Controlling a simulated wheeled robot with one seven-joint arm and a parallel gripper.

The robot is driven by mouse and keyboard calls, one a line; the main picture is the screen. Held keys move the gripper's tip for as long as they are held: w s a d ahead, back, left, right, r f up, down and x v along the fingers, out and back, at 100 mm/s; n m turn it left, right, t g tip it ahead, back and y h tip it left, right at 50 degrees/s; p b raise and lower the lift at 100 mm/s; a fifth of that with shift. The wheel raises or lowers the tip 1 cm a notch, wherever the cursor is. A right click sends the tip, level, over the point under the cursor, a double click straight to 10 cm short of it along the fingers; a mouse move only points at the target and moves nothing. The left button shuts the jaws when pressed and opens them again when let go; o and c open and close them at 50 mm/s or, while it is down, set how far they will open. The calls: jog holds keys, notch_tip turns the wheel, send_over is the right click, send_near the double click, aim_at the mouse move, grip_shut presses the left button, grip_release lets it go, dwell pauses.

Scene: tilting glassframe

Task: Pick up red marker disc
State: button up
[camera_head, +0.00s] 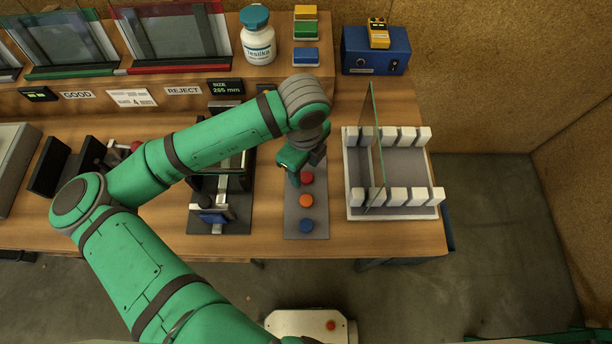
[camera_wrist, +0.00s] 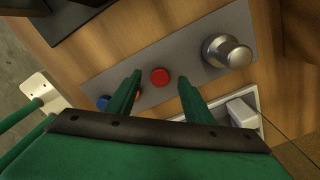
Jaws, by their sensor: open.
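The red marker disc (camera_head: 306,178) lies on a grey plate (camera_head: 291,229) on the bench, at the far end of a row with an orange disc (camera_head: 306,200) and a blue disc (camera_head: 306,225). My gripper (camera_head: 303,168) is open and empty, pointing down just above and beside the red disc. In the wrist view the red disc (camera_wrist: 160,77) shows between the fingertips of my gripper (camera_wrist: 160,82). I cannot tell whether the tips are at its height. The blue disc (camera_wrist: 103,102) shows left of the fingers, and the orange one is mostly hidden behind the left finger.
A metal knob (camera_wrist: 227,52) stands on the same plate, close to the red disc. A white slotted rack (camera_head: 392,213) holding an upright glass pane (camera_head: 375,150) is to the right. A clamp fixture (camera_head: 222,225) is to the left. A white bottle (camera_head: 258,42) stands on the shelf behind.

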jog(key=shift+f, duration=1.05)
jog(key=c, duration=1.1)
jog(key=shift+r, duration=0.15)
